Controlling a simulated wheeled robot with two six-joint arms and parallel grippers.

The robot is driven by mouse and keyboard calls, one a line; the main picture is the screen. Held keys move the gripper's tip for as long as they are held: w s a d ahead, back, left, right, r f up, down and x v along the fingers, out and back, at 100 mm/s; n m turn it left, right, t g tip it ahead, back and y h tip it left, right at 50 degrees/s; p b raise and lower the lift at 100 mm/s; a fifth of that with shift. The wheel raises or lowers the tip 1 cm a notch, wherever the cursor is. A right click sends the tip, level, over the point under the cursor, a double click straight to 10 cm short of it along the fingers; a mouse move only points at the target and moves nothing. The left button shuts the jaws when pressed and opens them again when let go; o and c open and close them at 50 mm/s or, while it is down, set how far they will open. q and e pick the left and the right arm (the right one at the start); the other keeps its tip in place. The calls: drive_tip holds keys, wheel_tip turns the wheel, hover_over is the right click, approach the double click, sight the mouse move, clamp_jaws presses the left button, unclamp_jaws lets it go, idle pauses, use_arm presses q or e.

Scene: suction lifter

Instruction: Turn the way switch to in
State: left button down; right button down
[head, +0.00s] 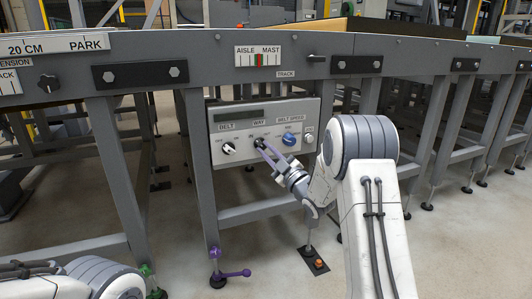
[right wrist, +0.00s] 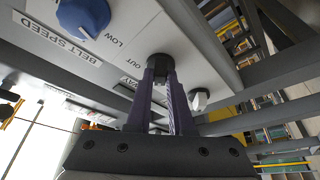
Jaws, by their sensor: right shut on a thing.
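The grey control panel (head: 300,108) hangs under the conveyor frame and carries the labels BELT, WAY and BELT SPEED. The way switch (right wrist: 160,61) is a round black knob below the WAY label. My right gripper (head: 264,148) reaches it from the lower right, its purple-grey fingers shut on the knob. In the right wrist view, my right gripper (right wrist: 161,77) has one finger on each side of the knob. The word OUT is readable beside it; the other mark is partly hidden by a finger. Which way the knob points cannot be told.
The belt switch (head: 228,148) is left of the way switch, and the blue belt speed knob (head: 290,138) is close on its right. Frame legs and a crossbar (head: 255,211) stand around the panel. A purple lever (head: 232,274) is near the floor.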

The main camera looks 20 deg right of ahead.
drive_tip(key=shift+n+g+y, duration=0.3)
drive_tip(key=shift+n, duration=0.4)
drive_tip(key=c, duration=0.8)
unclamp_jaws()
drive_tip(key=shift+s+d+f, duration=0.1)
drive_tip(key=shift+s+d, duration=0.05)
drive_tip(key=shift+s, duration=0.2)
drive_tip(key=p+v, duration=0.3)
drive_tip(key=v, duration=0.6)
drive_tip(key=shift+s+f, duration=0.15)
drive_tip(key=shift+s, duration=0.2)
